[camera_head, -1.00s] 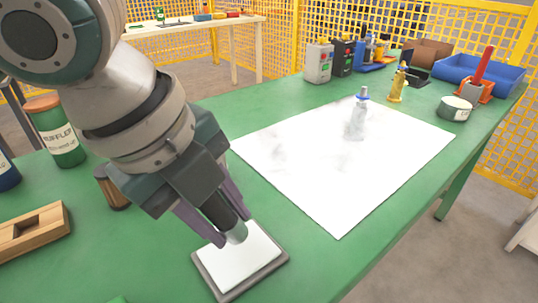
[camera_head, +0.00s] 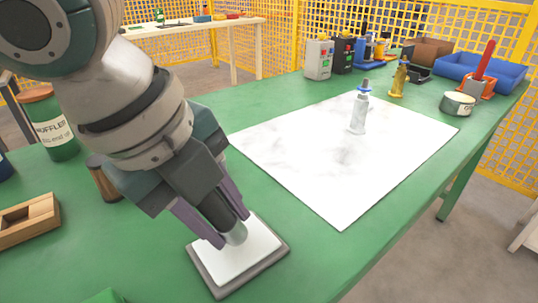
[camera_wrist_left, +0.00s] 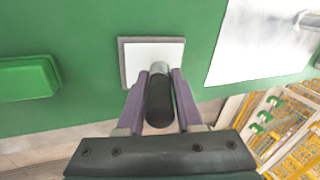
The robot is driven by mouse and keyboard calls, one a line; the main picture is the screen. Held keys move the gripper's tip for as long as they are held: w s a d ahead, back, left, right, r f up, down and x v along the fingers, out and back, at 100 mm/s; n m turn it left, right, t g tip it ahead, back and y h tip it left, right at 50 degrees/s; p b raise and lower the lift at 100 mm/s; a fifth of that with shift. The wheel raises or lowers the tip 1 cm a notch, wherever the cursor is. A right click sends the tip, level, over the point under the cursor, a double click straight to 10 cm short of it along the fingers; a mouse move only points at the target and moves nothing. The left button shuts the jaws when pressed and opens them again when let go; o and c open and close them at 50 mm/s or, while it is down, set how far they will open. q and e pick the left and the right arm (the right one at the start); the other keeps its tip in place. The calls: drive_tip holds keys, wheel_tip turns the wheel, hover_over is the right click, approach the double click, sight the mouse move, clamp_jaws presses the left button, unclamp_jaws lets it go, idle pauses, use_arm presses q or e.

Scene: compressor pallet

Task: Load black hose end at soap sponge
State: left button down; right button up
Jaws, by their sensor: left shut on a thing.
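My left gripper (camera_head: 222,225) is shut on the black hose (camera_head: 216,209), with its purple fingers on either side. The hose's grey end (camera_head: 236,234) points down over the soap sponge, a white pad in a grey tray (camera_head: 214,286). In the left wrist view the black hose (camera_wrist_left: 159,103) lies between the fingers (camera_wrist_left: 157,95), and its grey end overlaps the near edge of the white pad (camera_wrist_left: 150,52). I cannot tell whether the end touches the pad. My right gripper is not in view.
A white sheet (camera_head: 310,170) with a clear bottle (camera_head: 359,112) on it lies right of the pad. A muffler canister (camera_head: 50,128), a wood-brown cylinder (camera_head: 103,180) and a wooden block (camera_head: 28,221) stand left. Bins and bottles line the far end.

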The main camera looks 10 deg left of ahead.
use_arm(q)
drive_tip(key=shift+f, duration=0.5)
idle(0.3)
drive_tip(key=shift+f, duration=0.1)
idle(2.0)
drive_tip(key=shift+p, duration=0.35)
wheel_tip(320, 180, up, 7)
drive_tip(key=p, duration=0.8)
drive_tip(key=shift+p, duration=0.35)
